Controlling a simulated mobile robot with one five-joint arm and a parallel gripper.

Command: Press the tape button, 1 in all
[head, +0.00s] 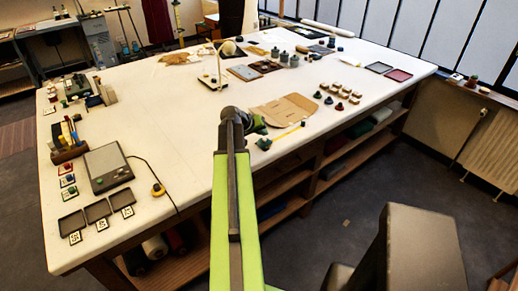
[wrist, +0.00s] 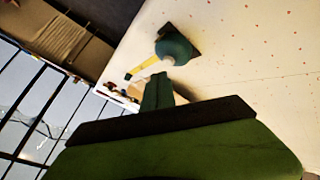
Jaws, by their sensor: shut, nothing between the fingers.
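A small dark green round-bodied thing (head: 264,143) with a yellow strip (head: 284,133) running out of it lies on the white table, looking like a tape measure. In the wrist view a dark green rounded body (wrist: 174,48) with a yellow strip (wrist: 145,69) lies just beyond my fingertips. Its button cannot be told apart. My gripper (head: 260,124) is shut and empty, close behind the green body in the head view. In the wrist view my gripper (wrist: 157,90) shows a visible gap of unclear depth to it.
A brown cardboard piece (head: 285,112) lies right beside my gripper. Several dark knobs and pale blocks stand further right.

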